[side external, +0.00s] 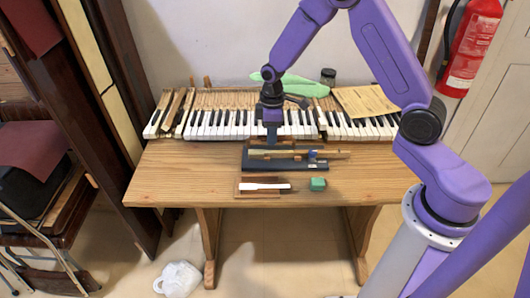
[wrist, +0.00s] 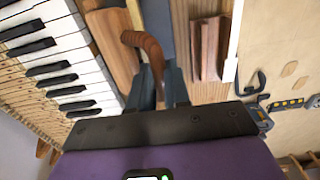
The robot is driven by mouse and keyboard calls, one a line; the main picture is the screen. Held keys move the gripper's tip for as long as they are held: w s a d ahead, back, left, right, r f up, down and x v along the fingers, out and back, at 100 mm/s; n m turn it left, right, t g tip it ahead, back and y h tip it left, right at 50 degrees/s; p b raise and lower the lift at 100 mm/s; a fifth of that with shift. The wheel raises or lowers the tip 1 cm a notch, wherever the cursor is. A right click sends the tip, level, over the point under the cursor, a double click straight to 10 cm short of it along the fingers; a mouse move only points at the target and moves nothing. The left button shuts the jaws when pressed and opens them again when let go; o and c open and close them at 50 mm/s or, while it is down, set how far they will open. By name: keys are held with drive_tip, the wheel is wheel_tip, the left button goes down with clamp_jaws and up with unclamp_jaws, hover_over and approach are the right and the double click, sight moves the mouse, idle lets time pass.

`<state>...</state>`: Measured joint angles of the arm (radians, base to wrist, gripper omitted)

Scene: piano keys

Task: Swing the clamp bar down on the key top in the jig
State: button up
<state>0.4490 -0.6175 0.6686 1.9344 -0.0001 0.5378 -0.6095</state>
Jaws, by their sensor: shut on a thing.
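The dark jig (side external: 287,164) lies on the table in front of the piano keys, with a pale wooden key stick (side external: 335,155) along it and a small blue part (side external: 312,154) near its right end. My gripper (side external: 271,140) reaches straight down at the jig's left part. In the wrist view my gripper (wrist: 158,85) has its fingers close together around a brown curved bar (wrist: 146,45), which looks like the clamp bar or its handle. The grey-blue jig surface (wrist: 158,22) shows beyond it. The key top in the jig cannot be made out.
A brown tray (side external: 248,184) holding a white key top (side external: 268,186) and a green block (side external: 318,184) lie nearer the table's front edge. The keyboard (side external: 235,123) runs behind the jig, with a yellow paper (side external: 365,101) on it. The table's left side is clear.

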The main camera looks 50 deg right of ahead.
drive_tip(key=shift+s+f, duration=0.1)
drive_tip(key=shift+s+a+f, duration=0.45)
drive_tip(key=shift+a+f, duration=0.1)
drive_tip(key=shift+f, duration=0.4)
drive_tip(key=shift+s+a+f, duration=0.2)
drive_tip(key=shift+f, duration=0.3)
drive_tip(key=shift+s+a+f, duration=0.15)
drive_tip(key=shift+s+f, duration=0.05)
drive_tip(key=shift+f, duration=0.25)
drive_tip(key=shift+f, duration=0.1)
